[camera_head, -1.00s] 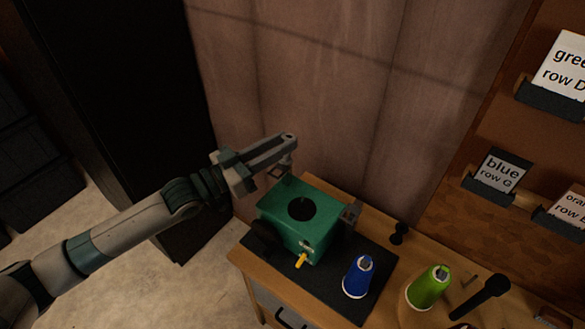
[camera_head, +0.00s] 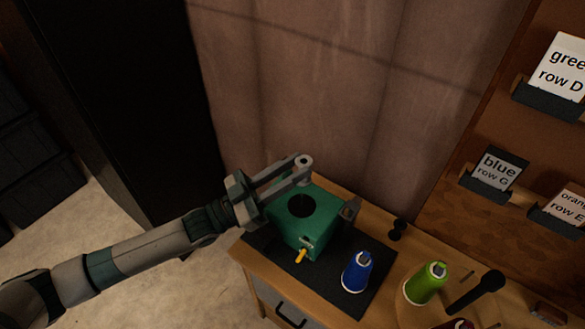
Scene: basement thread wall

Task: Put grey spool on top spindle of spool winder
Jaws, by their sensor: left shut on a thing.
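The green spool winder (camera_head: 318,228) stands on a dark mat on the wooden bench, with a black round patch on its top and a small yellow handle at its front. My left gripper (camera_head: 302,170) reaches in from the left, above the winder's back edge. It is shut on a small grey spool (camera_head: 304,160), whose round end with a dark hole faces up. The spool appears apart from the winder's body. I cannot make out the top spindle; the gripper may hide it. My right gripper is not in view.
A blue thread cone (camera_head: 357,272) stands on the mat (camera_head: 375,300) right of the winder. A green cone (camera_head: 427,284) and a black-headed tool (camera_head: 478,292) are further right. A labelled pegboard (camera_head: 505,205) rises at the right. The wall is close behind the bench.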

